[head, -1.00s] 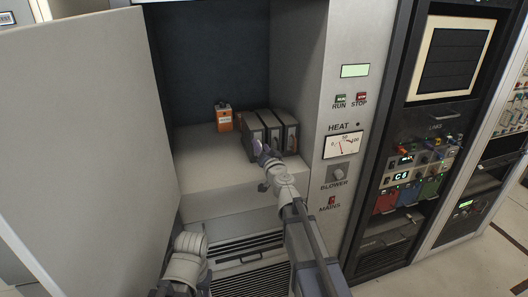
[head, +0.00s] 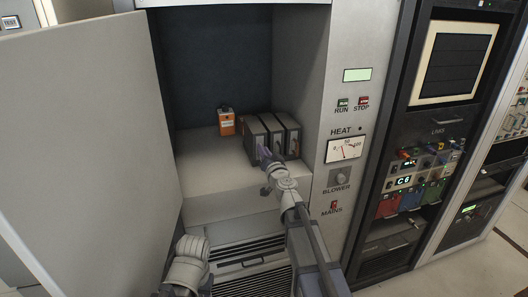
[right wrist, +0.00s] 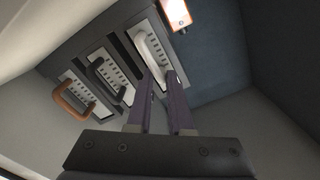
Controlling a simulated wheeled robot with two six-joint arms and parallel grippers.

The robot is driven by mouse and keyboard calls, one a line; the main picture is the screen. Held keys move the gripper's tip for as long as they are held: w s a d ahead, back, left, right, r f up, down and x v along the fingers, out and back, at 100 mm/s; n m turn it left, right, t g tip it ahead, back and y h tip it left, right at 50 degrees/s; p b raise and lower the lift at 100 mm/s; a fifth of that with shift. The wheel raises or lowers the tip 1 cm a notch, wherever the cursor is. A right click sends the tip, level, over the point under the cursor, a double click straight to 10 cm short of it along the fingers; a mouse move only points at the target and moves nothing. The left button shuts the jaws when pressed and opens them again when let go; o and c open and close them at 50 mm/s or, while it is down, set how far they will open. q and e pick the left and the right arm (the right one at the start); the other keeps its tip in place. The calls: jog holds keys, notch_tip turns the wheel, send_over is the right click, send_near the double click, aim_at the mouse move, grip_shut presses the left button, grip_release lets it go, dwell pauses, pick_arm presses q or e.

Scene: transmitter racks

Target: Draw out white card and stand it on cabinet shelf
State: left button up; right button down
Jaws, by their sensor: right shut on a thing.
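Three dark upright cards in a block stand on the cabinet shelf (head: 205,160). In the right wrist view their pale fronts carry a white, a black and an orange handle. The white card (head: 250,130) is leftmost in the head view, and its white handle shows in the right wrist view (right wrist: 148,48). My right gripper (right wrist: 163,78) is shut on that handle, its purple fingers either side of it. In the head view the right gripper (head: 264,153) is at the front of the card, partly covering it. My left arm shows at the bottom; its fingers are out of view.
The black-handled card (right wrist: 108,75) and orange-handled card (right wrist: 75,97) stand beside it. A small orange box (head: 226,122) stands on the shelf, left of the cards. The open door (head: 85,140) bounds the left; a control panel (head: 345,150) the right. The shelf's front left is bare.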

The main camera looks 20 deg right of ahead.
jog(key=shift+s, duration=3.15)
jog(key=shift+s+d, duration=0.1)
jog(key=shift+s, duration=0.65)
